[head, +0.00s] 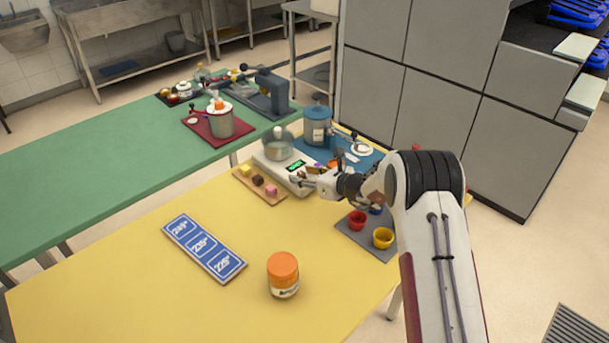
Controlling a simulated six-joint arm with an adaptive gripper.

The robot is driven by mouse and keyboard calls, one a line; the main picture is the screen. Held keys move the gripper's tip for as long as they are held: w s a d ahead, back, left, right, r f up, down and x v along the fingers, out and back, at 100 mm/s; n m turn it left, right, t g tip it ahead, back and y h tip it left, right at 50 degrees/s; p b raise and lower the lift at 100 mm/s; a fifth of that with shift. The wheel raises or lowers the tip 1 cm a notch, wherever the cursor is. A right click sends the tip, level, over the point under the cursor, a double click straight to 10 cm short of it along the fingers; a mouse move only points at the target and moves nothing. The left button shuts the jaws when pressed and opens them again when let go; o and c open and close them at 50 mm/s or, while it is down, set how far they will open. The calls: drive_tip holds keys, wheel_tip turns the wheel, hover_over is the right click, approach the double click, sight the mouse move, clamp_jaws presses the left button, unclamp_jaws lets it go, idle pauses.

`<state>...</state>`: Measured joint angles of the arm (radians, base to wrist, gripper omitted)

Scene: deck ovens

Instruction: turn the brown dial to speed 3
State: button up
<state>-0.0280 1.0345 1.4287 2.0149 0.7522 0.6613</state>
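A white countertop appliance (270,163) with a lit green display (297,166) stands on the yellow table and carries a glass-like pot (279,148). My gripper (304,182) is at the appliance's front right end, low and close to it; I cannot tell whether it touches. The fingers are small and partly overlap the appliance, so their opening is unclear. A small brown piece (257,180) sits between a yellow and a pink piece on a wooden strip left of my gripper. I cannot tell whether it is a dial. No speed marks are readable.
A blue mat (366,165) with a blue-grey canister (317,125) lies behind my gripper. A grey mat (352,238) with red and yellow cups lies right. The table's front left is clear.

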drive_tip(key=c, duration=1.1)
drive_tip(key=shift+o, duration=0.2)
drive_tip(key=shift+a+r+t, duration=0.15)
drive_tip(key=shift+t, duration=0.15)
drive_tip(key=shift+a+r+m+t+h, duration=0.1)
drive_tip(key=shift+m+t+h, duration=0.5)
drive_tip(key=shift+m+h, duration=0.4)
drive_tip(key=shift+c, duration=0.2)
drive_tip(key=shift+s+m+t+h, duration=0.1)
drive_tip(key=shift+m+t+h, duration=0.2)
drive_tip(key=shift+m+h, duration=0.2)
drive_tip(key=o, duration=1.1)
drive_tip(key=shift+f, duration=0.2)
